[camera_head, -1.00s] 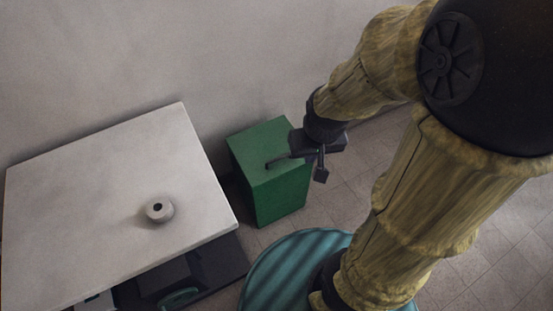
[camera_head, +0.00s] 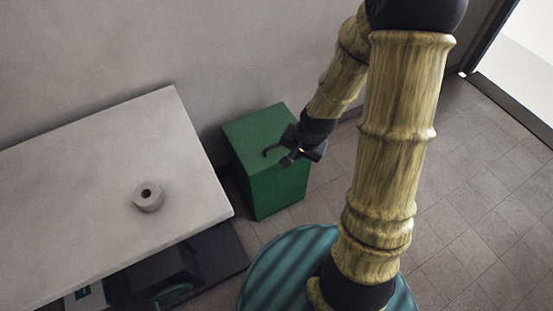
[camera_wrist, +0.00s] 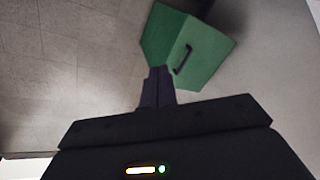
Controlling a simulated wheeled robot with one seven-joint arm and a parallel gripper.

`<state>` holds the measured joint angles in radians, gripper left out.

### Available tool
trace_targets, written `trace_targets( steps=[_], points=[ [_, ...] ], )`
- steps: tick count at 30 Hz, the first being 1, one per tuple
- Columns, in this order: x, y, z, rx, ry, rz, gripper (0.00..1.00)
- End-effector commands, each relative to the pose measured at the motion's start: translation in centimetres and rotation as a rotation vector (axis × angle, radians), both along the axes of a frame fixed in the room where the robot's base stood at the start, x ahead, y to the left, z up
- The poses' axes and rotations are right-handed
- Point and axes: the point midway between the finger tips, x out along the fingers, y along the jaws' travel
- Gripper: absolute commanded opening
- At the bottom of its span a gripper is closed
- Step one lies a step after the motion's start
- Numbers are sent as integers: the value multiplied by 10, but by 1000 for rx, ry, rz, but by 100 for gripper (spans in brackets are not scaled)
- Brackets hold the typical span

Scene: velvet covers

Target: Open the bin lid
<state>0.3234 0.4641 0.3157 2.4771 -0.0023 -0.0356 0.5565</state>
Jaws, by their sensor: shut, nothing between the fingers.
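The bin (camera_head: 277,190) is a green box standing on the floor against the wall, right of the table. Its flat lid (camera_head: 248,128) lies down and carries a dark bar handle (camera_head: 270,149). The lid (camera_wrist: 210,45) and handle (camera_wrist: 183,59) also show in the wrist view, beyond the fingertips. My gripper (camera_head: 288,160) is by the lid's right front edge in the head view, just right of the handle, and hides part of the edge. In the wrist view my gripper (camera_wrist: 160,70) has its fingers together and empty, with a visible gap to the handle.
A pale table (camera_head: 100,170) stands left of the bin with a small grey roll (camera_head: 148,197) on it. Dark shelving with items is below it. Tiled floor (camera_head: 470,200) on the right is clear, with a doorway at the far right.

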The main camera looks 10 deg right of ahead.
Motion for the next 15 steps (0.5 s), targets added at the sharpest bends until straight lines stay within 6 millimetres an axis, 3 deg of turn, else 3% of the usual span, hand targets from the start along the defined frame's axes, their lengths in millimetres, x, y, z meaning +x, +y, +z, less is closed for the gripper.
trace_targets(
  steps=[1,3,9,15],
  points=[
    [4,2,-33,48,9,-69,0],
    [13,6,-60,120,9,-173,0],
    [36,19,-131,353,13,-497,0],
    [63,28,-187,626,25,-857,0]
  ],
)
